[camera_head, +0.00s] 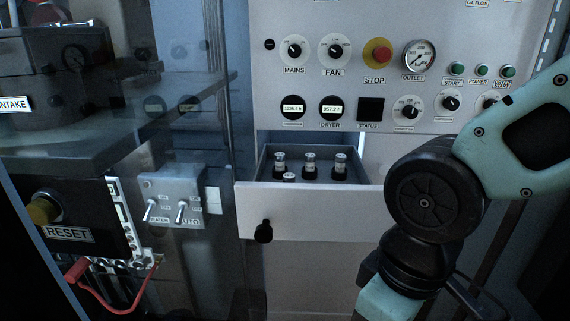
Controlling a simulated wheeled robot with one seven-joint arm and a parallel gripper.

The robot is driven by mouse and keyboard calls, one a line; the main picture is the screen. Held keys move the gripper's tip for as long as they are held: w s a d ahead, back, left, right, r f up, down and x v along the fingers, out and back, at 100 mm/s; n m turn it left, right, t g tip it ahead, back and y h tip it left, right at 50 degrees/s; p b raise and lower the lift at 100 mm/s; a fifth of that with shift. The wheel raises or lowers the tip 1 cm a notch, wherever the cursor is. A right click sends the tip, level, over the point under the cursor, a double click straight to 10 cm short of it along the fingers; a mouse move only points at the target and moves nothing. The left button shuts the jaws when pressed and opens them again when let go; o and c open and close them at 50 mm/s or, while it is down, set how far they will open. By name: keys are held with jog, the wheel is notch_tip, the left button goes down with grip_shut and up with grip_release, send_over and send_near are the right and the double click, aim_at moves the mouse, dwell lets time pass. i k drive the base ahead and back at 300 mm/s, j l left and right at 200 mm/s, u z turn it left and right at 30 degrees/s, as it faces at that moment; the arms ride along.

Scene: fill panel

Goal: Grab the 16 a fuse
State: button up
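An open drawer (335,213) sticks out below the control panel. Inside stand three upright fuse-like cylinders with pale bodies and dark bases: a left one (280,162), a middle one (310,165) and a right one (340,165). A fourth, lower piece (289,177) stands nearer the drawer front, mostly hidden by it. Their ratings are too small to read, so I cannot tell which is the 16 A fuse. My arm shows at the right, beside the drawer's right end, and runs out of the bottom of the picture. My gripper is not in view.
The panel (400,25) above the drawer carries knobs, gauges and a red stop button (377,54). A black knob (264,231) juts from the drawer front. At left are a switch box (172,197), a reset box (70,225) and a red cable (110,304).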

aim_at(279, 157)
jog(key=k+j+z, duration=0.15)
jog(key=k+j, duration=0.35)
jog(key=j, duration=0.2)
jog(key=k+j+z, duration=0.15)
jog(key=k+j, duration=0.35)
jog(key=j, duration=0.15)
